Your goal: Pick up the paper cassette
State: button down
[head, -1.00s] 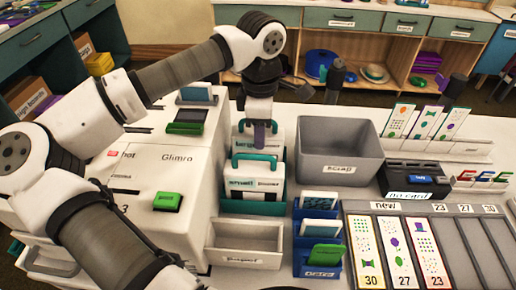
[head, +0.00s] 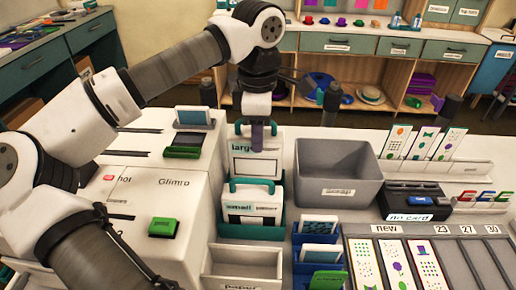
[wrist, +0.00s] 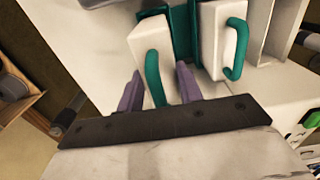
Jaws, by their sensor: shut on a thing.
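A white paper cassette labelled "large" (head: 256,164) with a teal handle is held upright above the rear of the teal rack (head: 252,233). My gripper (head: 257,137) is above it, shut on its handle. In the wrist view my gripper's purple fingers (wrist: 158,88) stand on both sides of the teal handle (wrist: 153,75), and the cassette's white body (wrist: 150,38) extends beyond. The held cassette's lower edge is hidden behind the front handle.
A white printer (head: 165,195) stands close on the left. A grey bin (head: 338,190) is close on the right. A pale tray (head: 242,262) and blue card holders (head: 318,245) are in front. A black card box (head: 415,198) stands farther right.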

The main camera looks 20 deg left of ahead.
notch_tip(320, 180, up, 14)
jog(key=shift+r, duration=0.15)
dwell(0.5)
